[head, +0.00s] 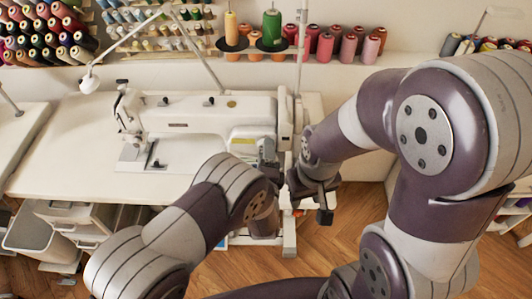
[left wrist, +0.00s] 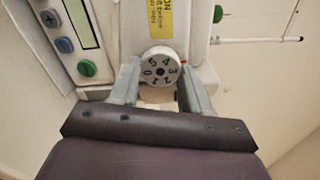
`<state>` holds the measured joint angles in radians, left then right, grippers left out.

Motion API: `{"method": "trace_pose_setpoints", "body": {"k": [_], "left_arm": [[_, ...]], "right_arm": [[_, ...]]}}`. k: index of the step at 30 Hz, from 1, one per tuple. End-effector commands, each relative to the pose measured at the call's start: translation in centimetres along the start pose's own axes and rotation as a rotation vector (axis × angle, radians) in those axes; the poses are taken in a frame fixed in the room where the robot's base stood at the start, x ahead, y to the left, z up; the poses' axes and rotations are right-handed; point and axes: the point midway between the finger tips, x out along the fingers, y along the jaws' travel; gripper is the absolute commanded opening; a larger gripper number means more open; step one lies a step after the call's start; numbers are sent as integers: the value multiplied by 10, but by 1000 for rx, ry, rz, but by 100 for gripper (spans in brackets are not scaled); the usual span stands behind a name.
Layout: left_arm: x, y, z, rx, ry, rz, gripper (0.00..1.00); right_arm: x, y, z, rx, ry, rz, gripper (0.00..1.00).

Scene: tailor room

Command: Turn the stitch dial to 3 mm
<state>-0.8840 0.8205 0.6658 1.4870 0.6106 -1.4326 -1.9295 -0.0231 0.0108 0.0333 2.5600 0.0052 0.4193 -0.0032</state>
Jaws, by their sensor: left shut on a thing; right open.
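The white sewing machine (head: 205,115) stands on the white table. In the left wrist view, its round light stitch dial (left wrist: 160,66) faces me, with dark digits around its face. A small red mark sits by the dial's right edge, and the digit 3 is the one nearest to it; exact alignment is too small to tell. My left gripper (head: 268,150) is at the machine's right end. In the left wrist view its two grey fingers (left wrist: 159,72) are shut on the dial, one on each side. My right gripper (head: 321,200) is open and empty, right of the machine.
Beside the dial is a panel with a screen and buttons (left wrist: 63,45), and a yellow label (left wrist: 159,18) is above it. Thread spools (head: 272,27) stand behind the machine. The table (head: 60,160) is clear at the left. A grey bin (head: 42,233) is below it.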

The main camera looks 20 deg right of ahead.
Motion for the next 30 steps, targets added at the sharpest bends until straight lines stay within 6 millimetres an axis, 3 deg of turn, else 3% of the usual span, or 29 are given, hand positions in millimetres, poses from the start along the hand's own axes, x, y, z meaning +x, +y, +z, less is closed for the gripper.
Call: {"method": "trace_pose_setpoints", "body": {"k": [1, 3, 19, 23, 30], "left_arm": [[0, 0, 0, 0, 0, 0, 54], [0, 0, 0, 0, 0, 0, 73], [0, 1, 0, -58, 1, 2, 73], [0, 2, 0, -275, 1, 3, 73], [0, 0, 0, -874, 1, 2, 73]], "right_arm": [[0, 0, 0, 0, 0, 0, 43], [0, 0, 0, 0, 0, 0, 43], [2, 0, 0, 0, 0, 0, 43], [5, 0, 1, 0, 0, 0, 43], [8, 0, 1, 0, 0, 0, 43]]}}
